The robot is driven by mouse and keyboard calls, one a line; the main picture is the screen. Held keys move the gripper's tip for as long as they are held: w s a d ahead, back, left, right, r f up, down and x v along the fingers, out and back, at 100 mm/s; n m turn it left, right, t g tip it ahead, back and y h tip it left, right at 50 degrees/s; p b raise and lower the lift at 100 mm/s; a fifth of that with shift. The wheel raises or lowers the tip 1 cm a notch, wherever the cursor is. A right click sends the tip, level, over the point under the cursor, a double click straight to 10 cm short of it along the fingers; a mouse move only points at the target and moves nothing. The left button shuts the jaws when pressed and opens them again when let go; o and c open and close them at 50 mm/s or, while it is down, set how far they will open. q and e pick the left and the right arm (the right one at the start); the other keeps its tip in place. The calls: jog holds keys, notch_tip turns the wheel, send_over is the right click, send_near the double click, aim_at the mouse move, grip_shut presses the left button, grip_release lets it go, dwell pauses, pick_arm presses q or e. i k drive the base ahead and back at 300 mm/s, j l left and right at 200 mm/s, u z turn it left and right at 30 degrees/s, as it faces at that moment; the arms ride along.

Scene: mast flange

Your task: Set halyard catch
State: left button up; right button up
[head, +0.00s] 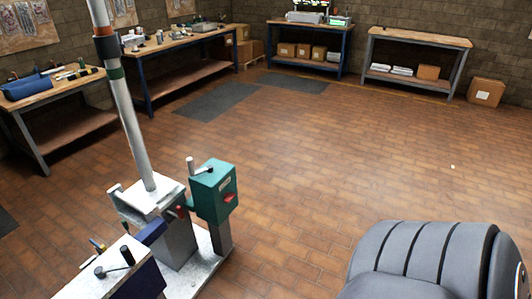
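A small red part (181,212) sits between block and box. I cannot tell which part is the halyard catch. Neither of my grippers is in view.
A white-topped unit with dark blue sides (115,272) and a black lever stands at the bottom left. Workbenches (70,86) line the walls, with cardboard boxes (485,92) at the back. The brick-patterned floor (340,150) is clear in the middle. My grey body part fills the bottom right.

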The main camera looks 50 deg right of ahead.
aim_at(228, 197)
jog(key=z, duration=1.2)
